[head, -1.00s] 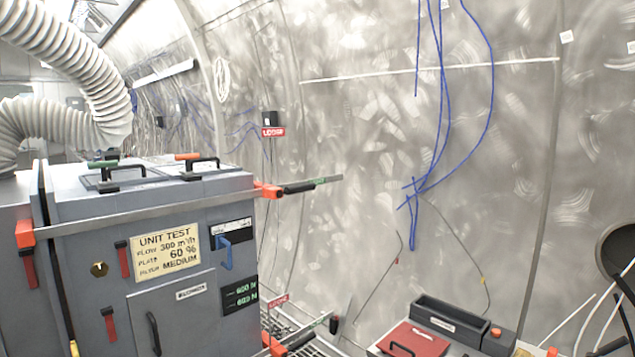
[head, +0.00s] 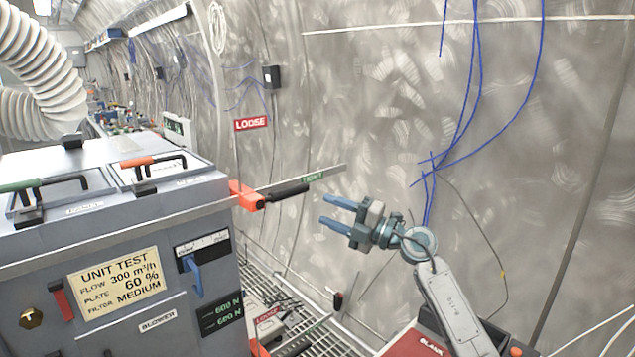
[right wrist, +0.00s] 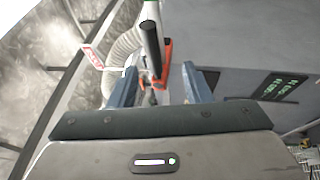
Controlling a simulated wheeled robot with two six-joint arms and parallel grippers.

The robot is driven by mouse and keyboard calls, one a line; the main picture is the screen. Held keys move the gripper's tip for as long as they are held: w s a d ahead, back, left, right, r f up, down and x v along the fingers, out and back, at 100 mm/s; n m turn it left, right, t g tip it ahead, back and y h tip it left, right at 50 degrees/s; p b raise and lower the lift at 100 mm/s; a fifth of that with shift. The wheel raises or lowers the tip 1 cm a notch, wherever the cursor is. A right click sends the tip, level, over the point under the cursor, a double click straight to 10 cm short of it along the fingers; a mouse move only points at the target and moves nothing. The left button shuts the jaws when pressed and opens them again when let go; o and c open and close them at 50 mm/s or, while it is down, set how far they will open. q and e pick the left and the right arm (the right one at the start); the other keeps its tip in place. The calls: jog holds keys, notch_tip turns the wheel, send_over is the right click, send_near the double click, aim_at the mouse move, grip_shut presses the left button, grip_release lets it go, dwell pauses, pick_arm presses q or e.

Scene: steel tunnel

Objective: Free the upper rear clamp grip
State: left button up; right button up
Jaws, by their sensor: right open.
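The upper rear clamp has an orange body (head: 247,196) at the grey unit's upper right corner. A red LOOSE sign (head: 251,124) stands above and left of the grip. My right gripper (head: 324,210) is open and empty, with blue fingers pointing left, just right of the grip and apart from it. In the right wrist view the black grip (right wrist: 151,42) and orange clamp body (right wrist: 166,62) appear ahead, between the lines of my open fingers. My left gripper is out of view.
A lower orange clamp (head: 258,347) sits below, near another LOOSE sign. Blue cables (head: 466,100) hang on the tunnel wall. A red case (head: 415,342) lies at lower right. Space around my right gripper is clear.

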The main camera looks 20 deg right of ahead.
aim_at(295, 194)
jog(key=p+x, duration=0.1)
jog(key=x, duration=0.2)
jog(key=r+p+x, duration=0.1)
jog(key=x, duration=0.2)
jog(key=p+x, duration=0.2)
jog(key=x, duration=0.2)
jog(key=shift+s+a+r, duration=0.2)
jog(key=shift+s+a, duration=0.05)
jog(key=shift+s, duration=0.15)
jog(key=shift+w+a, duration=0.2)
jog(key=shift+a, duration=0.15)
jog(key=shift+w+d, duration=0.1)
grip_shut()
